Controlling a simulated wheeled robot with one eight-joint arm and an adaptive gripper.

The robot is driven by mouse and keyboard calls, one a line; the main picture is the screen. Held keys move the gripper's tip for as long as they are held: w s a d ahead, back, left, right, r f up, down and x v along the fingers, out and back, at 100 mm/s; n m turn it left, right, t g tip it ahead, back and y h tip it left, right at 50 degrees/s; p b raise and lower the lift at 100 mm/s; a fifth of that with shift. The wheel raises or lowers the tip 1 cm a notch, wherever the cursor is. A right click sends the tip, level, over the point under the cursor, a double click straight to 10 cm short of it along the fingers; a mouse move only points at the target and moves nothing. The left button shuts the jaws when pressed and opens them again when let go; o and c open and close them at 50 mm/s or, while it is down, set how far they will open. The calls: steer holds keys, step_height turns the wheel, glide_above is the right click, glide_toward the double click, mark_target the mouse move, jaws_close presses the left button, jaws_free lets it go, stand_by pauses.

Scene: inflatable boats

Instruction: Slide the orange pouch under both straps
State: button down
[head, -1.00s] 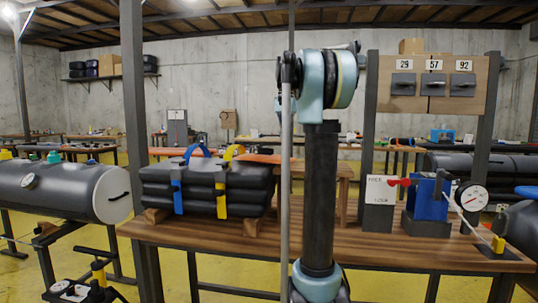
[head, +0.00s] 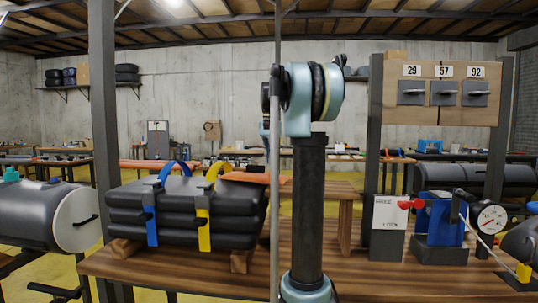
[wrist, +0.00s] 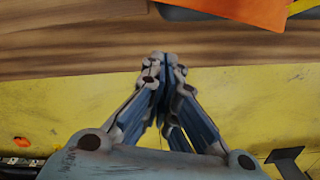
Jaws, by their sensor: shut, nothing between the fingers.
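The orange pouch (head: 245,177) lies flat on top of a dark stacked bundle (head: 233,218), at its right end, to the right of the yellow strap. The blue strap (head: 151,217) and the yellow strap (head: 203,222) run down the bundle's front, and each rises in a loop above its top. Orange material, likely the pouch (wrist: 245,8), shows at the top of the wrist view. My gripper (wrist: 163,62) is shut and empty, apart from that orange material. In the head view my arm and a pole hide the gripper.
The bundle rests on wooden blocks (head: 241,260) on a wooden bench (head: 190,272). A metal post stands left of the bundle. To the right are a white-labelled box (head: 389,214), a blue device (head: 440,220) and a gauge (head: 490,218). Bench surface is bare near the bundle's right.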

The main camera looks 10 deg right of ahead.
mark_target(262, 172)
steer(key=shift+s+a+f, duration=0.4)
steer(key=shift+s+f, duration=0.15)
steer(key=shift+f, duration=0.3)
steer(key=shift+s+a+f, duration=0.35)
steer(key=shift+s+f, duration=0.25)
steer(key=shift+f, duration=0.2)
steer(key=shift+s+a+f, duration=0.4)
steer(key=shift+s+f, duration=0.15)
steer(key=shift+f, duration=0.3)
steer(key=shift+s+a, duration=0.6)
steer(key=shift+s, duration=0.25)
steer(key=shift+s+a, duration=0.6)
steer(key=shift+s, duration=0.25)
steer(key=shift+w, duration=0.1)
